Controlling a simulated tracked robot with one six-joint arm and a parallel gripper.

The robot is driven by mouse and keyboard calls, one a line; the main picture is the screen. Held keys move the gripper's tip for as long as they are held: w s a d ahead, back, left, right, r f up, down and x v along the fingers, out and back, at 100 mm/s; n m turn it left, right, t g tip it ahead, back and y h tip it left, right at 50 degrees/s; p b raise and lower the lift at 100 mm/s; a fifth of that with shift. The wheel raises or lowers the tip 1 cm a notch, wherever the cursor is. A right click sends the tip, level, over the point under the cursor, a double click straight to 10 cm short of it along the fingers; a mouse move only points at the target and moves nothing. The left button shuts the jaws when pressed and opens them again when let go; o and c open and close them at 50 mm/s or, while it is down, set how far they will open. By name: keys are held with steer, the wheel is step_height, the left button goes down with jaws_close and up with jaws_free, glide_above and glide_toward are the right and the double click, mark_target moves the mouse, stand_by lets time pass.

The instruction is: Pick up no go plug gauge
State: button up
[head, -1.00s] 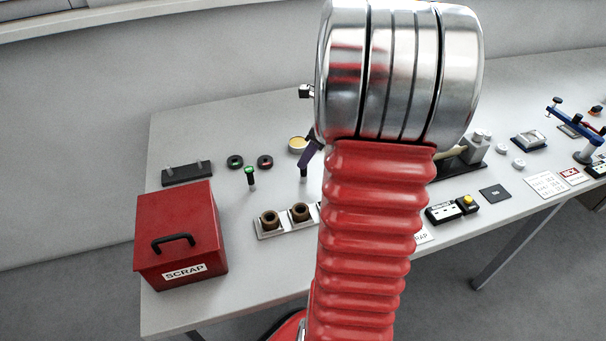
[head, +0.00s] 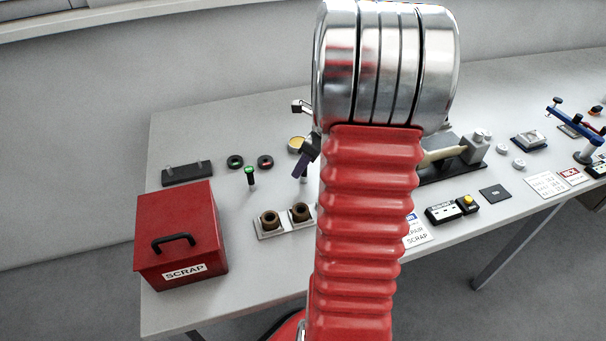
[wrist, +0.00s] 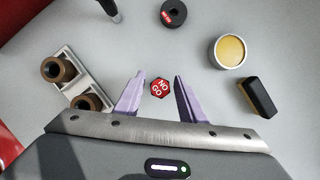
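The no go plug gauge (wrist: 159,89) shows in the wrist view as a red hexagonal end marked "NO GO", seen from above. My gripper (wrist: 154,82) is open, with one purple finger on each side of the gauge. The gauge lies between the fingertips, with a gap visible on both sides. In the head view my gripper (head: 303,162) shows only in part beside my red arm. The gauge's red end is hidden there.
A tray with brown bushings (wrist: 73,82) lies left of the gripper. A black ring with a red label (wrist: 173,13), a yellow-topped tin (wrist: 230,51) and a black-and-yellow block (wrist: 257,97) lie around. The green-topped gauge (head: 250,175) stands left; a red scrap box (head: 180,235) is further left.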

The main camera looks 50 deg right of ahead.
jaws_close()
steer(key=shift+r, duration=0.15)
step_height(320, 180, up, 10)
steer(key=shift+f, duration=0.1)
stand_by(0.6)
steer(key=shift+s, duration=0.1)
stand_by(0.5)
